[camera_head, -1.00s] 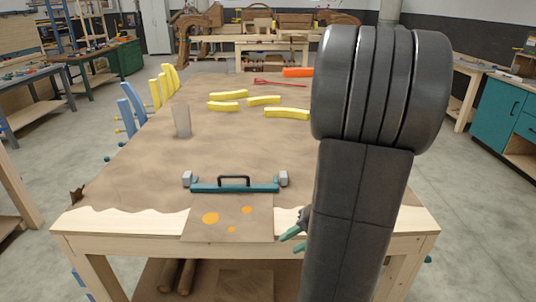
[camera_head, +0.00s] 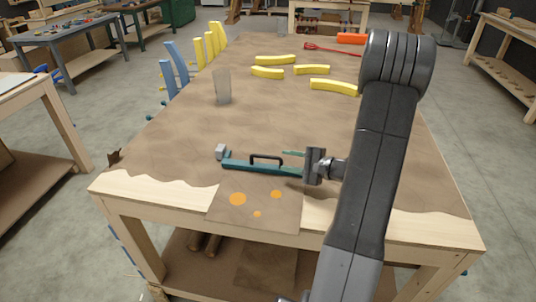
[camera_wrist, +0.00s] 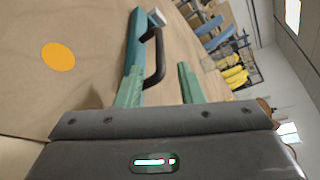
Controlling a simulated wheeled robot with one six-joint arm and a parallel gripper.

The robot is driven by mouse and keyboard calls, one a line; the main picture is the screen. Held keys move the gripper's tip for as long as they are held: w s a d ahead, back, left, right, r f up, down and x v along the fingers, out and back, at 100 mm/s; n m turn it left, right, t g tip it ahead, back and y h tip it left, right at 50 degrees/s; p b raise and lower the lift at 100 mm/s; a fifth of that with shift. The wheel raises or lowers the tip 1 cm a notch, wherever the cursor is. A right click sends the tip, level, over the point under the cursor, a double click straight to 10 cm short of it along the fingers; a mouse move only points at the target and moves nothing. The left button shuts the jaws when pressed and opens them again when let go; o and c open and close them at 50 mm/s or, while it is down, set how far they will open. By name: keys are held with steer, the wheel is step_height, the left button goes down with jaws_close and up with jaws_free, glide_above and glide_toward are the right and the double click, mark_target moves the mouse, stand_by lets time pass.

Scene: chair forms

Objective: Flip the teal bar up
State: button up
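The teal bar (camera_head: 240,165) lies flat across the near end of the table, with a black handle (camera_head: 266,156) on it and a grey block (camera_head: 221,152) at its left end. Its right end is hidden behind my gripper. My gripper (camera_head: 288,163) is at the bar's right end, low over the table. In the wrist view, my gripper (camera_wrist: 158,70) has its two green fingers apart. The bar (camera_wrist: 134,45) runs away ahead of the left finger, and the handle (camera_wrist: 155,62) shows between the fingers. I cannot tell whether a finger touches the bar.
A brown board (camera_head: 255,208) with orange spots lies just in front of the bar. A grey cup-like cylinder (camera_head: 222,87) stands behind it. Several yellow curved pieces (camera_head: 333,87) and an orange block (camera_head: 351,38) lie farther back. The table's middle is clear.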

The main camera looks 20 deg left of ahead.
mark_target(272, 157)
steer(key=p+x, duration=0.1)
steer(key=x, duration=0.7)
steer(key=shift+a+p, duration=0.15)
steer(key=shift+p, duration=0.25)
jaws_close()
